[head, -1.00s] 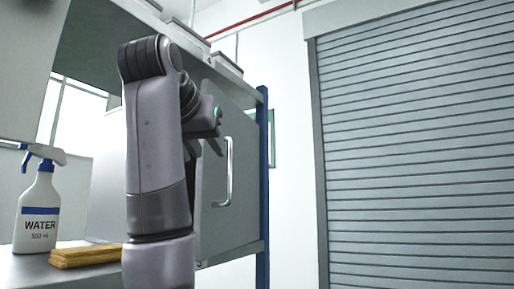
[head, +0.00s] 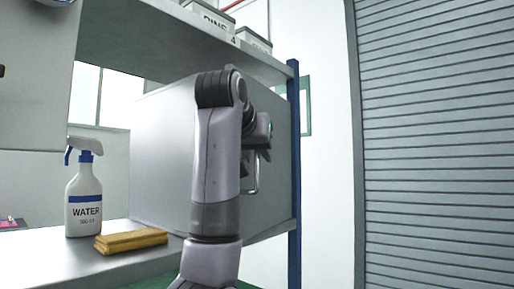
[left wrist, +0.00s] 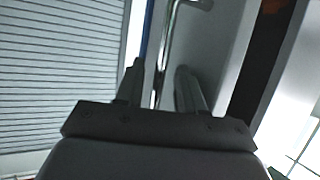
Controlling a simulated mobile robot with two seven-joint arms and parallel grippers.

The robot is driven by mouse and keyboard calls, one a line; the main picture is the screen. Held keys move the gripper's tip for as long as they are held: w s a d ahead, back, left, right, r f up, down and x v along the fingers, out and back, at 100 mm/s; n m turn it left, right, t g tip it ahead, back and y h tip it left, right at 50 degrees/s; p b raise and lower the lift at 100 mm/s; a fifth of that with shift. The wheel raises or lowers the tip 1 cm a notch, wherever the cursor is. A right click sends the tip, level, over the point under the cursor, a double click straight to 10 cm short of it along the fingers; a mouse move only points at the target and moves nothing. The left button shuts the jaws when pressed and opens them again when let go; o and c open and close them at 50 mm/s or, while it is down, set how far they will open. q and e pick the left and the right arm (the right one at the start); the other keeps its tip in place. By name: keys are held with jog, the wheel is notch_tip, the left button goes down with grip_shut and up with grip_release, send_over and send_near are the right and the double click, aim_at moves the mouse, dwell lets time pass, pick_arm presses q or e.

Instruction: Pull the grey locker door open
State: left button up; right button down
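The grey locker (head: 165,150) stands on a shelf, its door facing right in the head view. The door's metal bar handle (head: 252,188) shows partly behind my left arm; the handle also shows in the left wrist view (left wrist: 172,25). My left gripper (head: 262,155) is at the upper part of the handle, mostly hidden by its own arm. In the left wrist view my left gripper (left wrist: 158,80) has its fingers apart, with the bar running between them in the picture. I cannot tell whether they touch it. My right gripper is not in view.
Boxes (head: 212,17) sit on the upper shelf. A roller shutter (head: 440,150) is at the right.

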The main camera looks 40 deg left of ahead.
pick_arm(q)
jog(key=shift+w+a+f, duration=0.15)
jog(key=shift+w+f, duration=0.05)
jog(key=shift+w, duration=0.15)
grip_shut()
